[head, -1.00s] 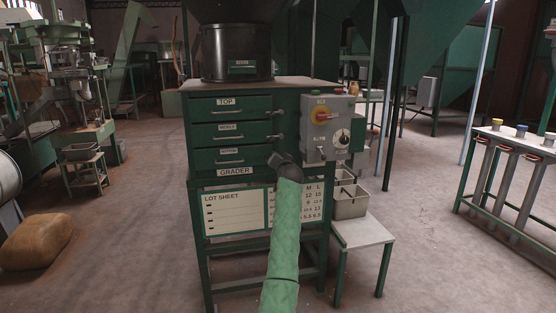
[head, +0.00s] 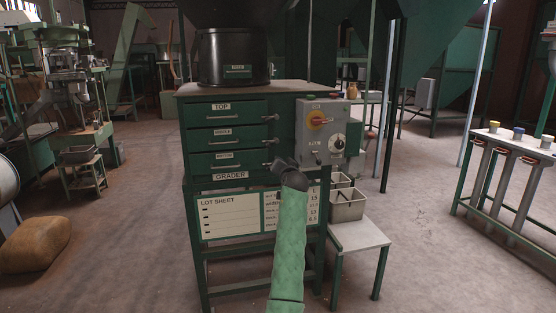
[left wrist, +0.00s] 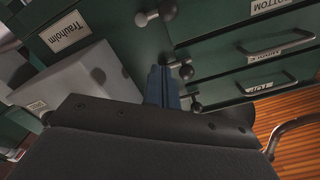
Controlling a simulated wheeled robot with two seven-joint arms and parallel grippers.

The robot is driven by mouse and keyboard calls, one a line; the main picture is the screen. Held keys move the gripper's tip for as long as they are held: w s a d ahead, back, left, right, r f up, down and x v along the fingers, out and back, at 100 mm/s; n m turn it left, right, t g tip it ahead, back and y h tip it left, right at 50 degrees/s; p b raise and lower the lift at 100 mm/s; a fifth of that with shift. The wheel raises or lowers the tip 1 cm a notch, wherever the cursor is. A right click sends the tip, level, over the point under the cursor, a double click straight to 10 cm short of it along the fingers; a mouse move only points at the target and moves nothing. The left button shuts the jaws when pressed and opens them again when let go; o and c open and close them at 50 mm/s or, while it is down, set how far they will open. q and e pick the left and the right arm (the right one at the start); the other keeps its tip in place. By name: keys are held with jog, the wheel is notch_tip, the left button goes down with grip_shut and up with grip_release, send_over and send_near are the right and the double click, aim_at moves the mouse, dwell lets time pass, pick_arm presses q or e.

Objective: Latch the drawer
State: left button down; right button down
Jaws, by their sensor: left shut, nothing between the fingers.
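A green cabinet holds three closed-looking drawers: top (head: 236,113), middle (head: 236,137) and bottom (head: 236,160). Each has a handle and a dark-knobbed latch to its right: top latch (head: 274,118), middle latch (head: 271,142), bottom latch (head: 267,167). My left gripper (head: 284,163) is in front of the cabinet, just right of the bottom latch. The left wrist view is upside down; there my left gripper's blue fingers (left wrist: 163,87) are shut and empty, close to the middle latch (left wrist: 184,71). The bottom latch (left wrist: 158,13) and top latch (left wrist: 193,104) also show. Contact cannot be told.
A grey control box (head: 323,132) with a red-yellow switch and a dial sticks out right of the drawers. Below is a lot sheet board (head: 229,216). A low stand (head: 358,236) with grey bins is at right. A dark hopper drum (head: 235,58) sits on top.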

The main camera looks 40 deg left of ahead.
pick_arm(q)
jog(key=shift+v, duration=1.25)
jog(key=shift+s, duration=0.1)
